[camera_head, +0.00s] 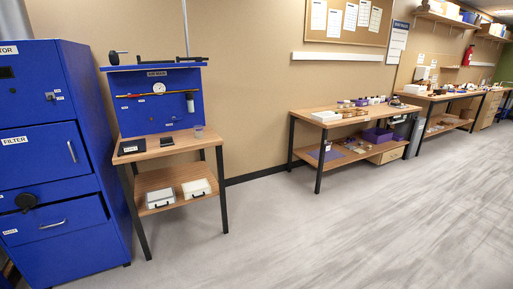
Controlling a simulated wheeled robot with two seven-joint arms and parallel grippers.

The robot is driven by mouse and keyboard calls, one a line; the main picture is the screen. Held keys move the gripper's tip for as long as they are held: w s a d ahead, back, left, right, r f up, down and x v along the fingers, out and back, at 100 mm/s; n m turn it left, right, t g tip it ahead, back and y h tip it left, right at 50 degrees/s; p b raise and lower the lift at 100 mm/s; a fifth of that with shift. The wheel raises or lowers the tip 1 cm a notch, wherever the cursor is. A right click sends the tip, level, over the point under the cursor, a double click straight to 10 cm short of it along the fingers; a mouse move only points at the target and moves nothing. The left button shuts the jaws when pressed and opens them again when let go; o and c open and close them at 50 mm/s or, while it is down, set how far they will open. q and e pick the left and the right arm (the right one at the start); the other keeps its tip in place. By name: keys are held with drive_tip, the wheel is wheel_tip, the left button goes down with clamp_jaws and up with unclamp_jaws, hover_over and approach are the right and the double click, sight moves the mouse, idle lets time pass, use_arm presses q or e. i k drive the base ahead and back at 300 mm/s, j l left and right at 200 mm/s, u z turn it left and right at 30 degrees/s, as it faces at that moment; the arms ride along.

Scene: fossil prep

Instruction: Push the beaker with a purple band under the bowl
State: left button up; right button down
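A small clear beaker-like vessel (198,131) stands at the right end of the small wooden table (180,147) on the left. It is too small to tell whether it has a purple band. I cannot make out a bowl for certain; small items on the farther benches are too tiny to identify. Neither of my grippers is in view.
A longer bench (310,113) with purple bins (377,135) stands along the wall. The grey floor (330,235) is clear.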

sight(198, 130)
drive_tip(key=i+u, duration=0.25)
drive_tip(key=i, duration=0.25)
drive_tip(key=i+l+u, duration=0.25)
drive_tip(key=i, duration=0.25)
drive_tip(key=i+l+u, duration=0.2)
drive_tip(key=i, duration=0.25)
